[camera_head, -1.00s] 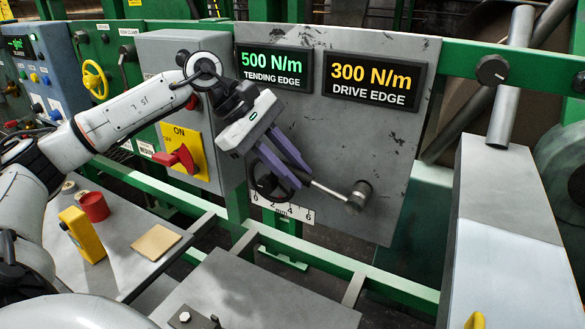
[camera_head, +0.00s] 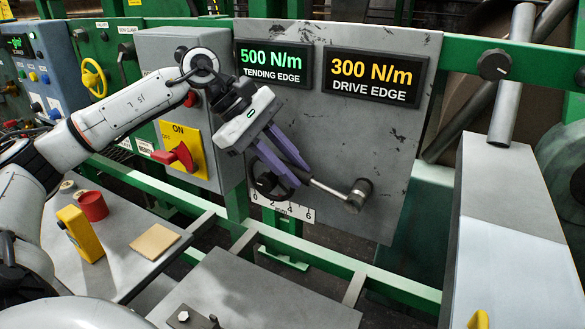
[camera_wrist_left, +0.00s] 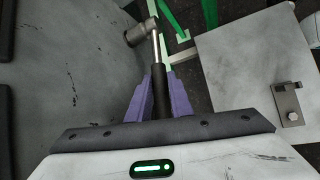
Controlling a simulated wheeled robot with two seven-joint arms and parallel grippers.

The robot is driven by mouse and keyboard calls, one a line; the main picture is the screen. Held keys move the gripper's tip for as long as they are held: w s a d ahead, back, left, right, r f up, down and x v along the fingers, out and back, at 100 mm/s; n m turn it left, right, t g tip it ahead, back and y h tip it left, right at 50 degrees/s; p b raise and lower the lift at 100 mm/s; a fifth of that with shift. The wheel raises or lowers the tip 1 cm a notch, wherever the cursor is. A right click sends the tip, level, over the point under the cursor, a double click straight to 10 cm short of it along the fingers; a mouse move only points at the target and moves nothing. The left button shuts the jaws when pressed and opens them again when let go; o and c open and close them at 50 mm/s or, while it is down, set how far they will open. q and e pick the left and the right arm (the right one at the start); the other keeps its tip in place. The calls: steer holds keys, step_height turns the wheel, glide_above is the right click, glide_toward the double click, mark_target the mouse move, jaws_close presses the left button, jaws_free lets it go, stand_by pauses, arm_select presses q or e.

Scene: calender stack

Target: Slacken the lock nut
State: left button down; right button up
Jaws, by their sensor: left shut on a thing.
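A lever with a dark grip (camera_head: 328,188) reaches left from a round metal hub (camera_head: 357,195) low on the grey panel; I take this to be the lock nut's handle. My left gripper (camera_head: 300,175) has its purple fingers at the lever's free end. In the left wrist view the black grip (camera_wrist_left: 158,80) lies between the fingers (camera_wrist_left: 158,92), and a thin bare rod runs from it to the hub (camera_wrist_left: 139,34). The gripper is shut on the grip. A dark handwheel (camera_head: 266,184) is partly hidden behind the fingers. My right gripper is not in view.
Above the lever, displays read 500 N/m tending edge (camera_head: 274,66) and 300 N/m drive edge (camera_head: 375,77). A scale (camera_head: 290,210) sits below the handwheel. A red switch on a yellow plate (camera_head: 183,150) is left of the gripper. A green rail (camera_head: 340,272) runs below.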

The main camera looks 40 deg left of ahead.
arm_select(q)
steer(key=shift+w+r+p, duration=0.15)
steer(key=shift+w+p, duration=0.05)
steer(key=shift+p, duration=0.15)
stand_by(0.3)
steer(key=shift+s+b, duration=0.15)
steer(key=shift+b, duration=0.3)
stand_by(0.4)
